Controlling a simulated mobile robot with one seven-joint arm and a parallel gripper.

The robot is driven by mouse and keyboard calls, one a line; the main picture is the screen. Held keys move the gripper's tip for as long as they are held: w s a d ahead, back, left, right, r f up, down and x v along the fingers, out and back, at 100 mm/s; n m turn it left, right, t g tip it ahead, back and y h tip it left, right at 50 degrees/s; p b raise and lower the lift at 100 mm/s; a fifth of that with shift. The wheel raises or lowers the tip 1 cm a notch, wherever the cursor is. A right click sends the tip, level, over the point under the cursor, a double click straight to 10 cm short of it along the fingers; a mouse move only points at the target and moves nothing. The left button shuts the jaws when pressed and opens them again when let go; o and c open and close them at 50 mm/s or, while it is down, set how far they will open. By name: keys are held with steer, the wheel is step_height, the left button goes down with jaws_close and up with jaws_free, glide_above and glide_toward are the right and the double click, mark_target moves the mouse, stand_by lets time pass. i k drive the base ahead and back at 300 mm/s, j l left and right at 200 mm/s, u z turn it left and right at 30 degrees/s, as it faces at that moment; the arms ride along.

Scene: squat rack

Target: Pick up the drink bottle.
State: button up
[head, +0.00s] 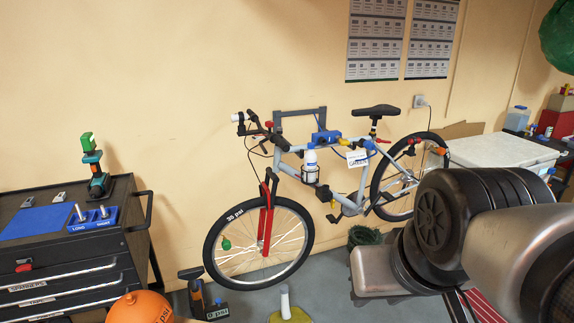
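A white drink bottle (310,166) with a dark band sits upright or nearly so at the frame of a grey bicycle (340,172), below the top tube and behind the front wheel. How it is held to the frame is too small to tell. The bicycle is clamped by a blue holder (326,138) on a dark wall bracket. My gripper is not in view. Only my dark and grey arm links show at the lower right, well to the right of the bottle.
A dark tool cabinet (128,235) with a cordless drill (96,167) stands at the left. An orange ball (140,307), a floor pump (193,292) and a yellow-based stand (286,307) occupy the front floor. A white chest (500,150) stands at the right.

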mark_target(310, 157)
steer(key=i+l+u, duration=0.25)
steer(key=i+l, duration=0.15)
steer(key=i, duration=0.25)
steer(key=i+l+u, duration=0.25)
steer(key=i+l, duration=0.3)
steer(key=i+l+u, duration=0.25)
steer(key=i+l, duration=0.3)
steer(key=i+l+u, duration=0.3)
steer(key=i+l, duration=0.2)
steer(key=l, duration=0.3)
